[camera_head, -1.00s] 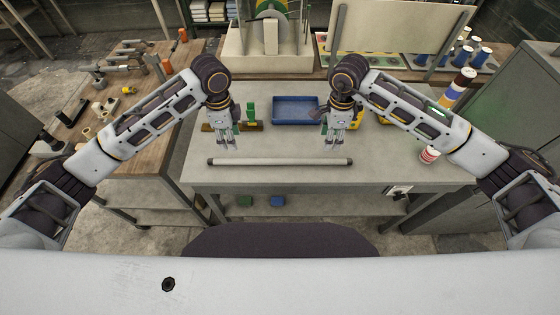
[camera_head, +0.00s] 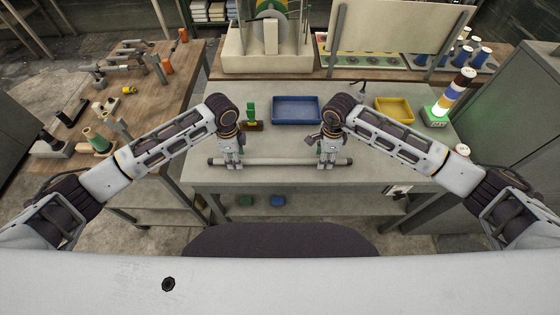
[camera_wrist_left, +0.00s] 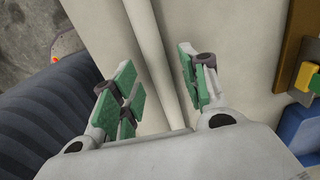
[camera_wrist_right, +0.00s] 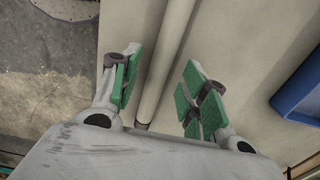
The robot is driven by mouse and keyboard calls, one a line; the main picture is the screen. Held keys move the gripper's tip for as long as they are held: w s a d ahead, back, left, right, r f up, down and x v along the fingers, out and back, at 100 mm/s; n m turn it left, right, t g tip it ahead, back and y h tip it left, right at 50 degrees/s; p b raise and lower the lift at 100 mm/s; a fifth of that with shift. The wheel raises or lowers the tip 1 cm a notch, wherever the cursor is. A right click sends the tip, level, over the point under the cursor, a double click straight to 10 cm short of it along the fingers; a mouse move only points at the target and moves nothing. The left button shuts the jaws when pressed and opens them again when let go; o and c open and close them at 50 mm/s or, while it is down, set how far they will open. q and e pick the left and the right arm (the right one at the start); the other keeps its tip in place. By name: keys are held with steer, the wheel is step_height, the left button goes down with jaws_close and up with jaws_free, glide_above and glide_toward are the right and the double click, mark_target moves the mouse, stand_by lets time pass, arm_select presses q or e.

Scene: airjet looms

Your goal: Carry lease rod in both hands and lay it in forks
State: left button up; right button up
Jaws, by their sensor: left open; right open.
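The lease rod (camera_head: 280,161) is a pale straight bar with dark ends, lying left to right near the front of the grey table. My left gripper (camera_head: 232,165) is open over its left part. In the left wrist view the rod (camera_wrist_left: 152,50) runs between the open green-padded fingers (camera_wrist_left: 157,62). My right gripper (camera_head: 327,165) is open over its right part. In the right wrist view the rod (camera_wrist_right: 168,60) runs between the fingers (camera_wrist_right: 163,60), closer to the left one. I cannot make out the forks for certain.
Behind the rod stand a blue tray (camera_head: 296,122), a green piece on a brown base (camera_head: 252,125) and a yellow tray (camera_head: 408,122). A wooden bench (camera_head: 170,75) with tools is at left.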

arm_select(q)
steer(key=shift+f, duration=0.65)
arm_select(e)
steer(key=shift+f, duration=0.7)
arm_select(q)
jaws_close()
arm_select(e)
jaws_close()
